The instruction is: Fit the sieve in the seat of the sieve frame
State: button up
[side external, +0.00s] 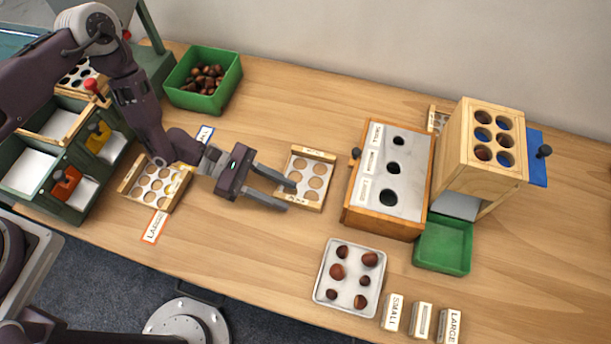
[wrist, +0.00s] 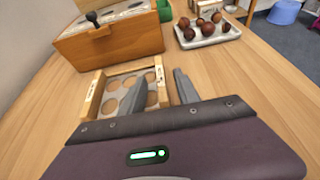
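A small sieve (side external: 307,181), a pale plate with large round holes between two labelled wooden end bars, lies on the table; it also shows in the wrist view (wrist: 111,84). My gripper (side external: 289,198) is open and empty at the sieve's near end. In the wrist view my gripper (wrist: 160,76) has one finger over the plate and one outside the near end bar, with gaps visible. A second sieve (side external: 140,188) with more holes lies behind my wrist, by an orange-edged LARGE label. I cannot tell for certain which structure is the sieve frame.
A green stand with bins (side external: 60,205) is at left. A green box of chestnuts (side external: 185,99) stands behind. Right are a wooden box with a three-hole top (side external: 370,218), a holed wooden tower (side external: 482,172) and a green tray (side external: 443,262). A white chestnut tray (side external: 348,276) lies in front.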

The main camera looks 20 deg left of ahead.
jog(key=x, duration=0.2)
jog(key=shift+d+f, duration=0.1)
jog(key=shift+d, duration=0.2)
grip_shut()
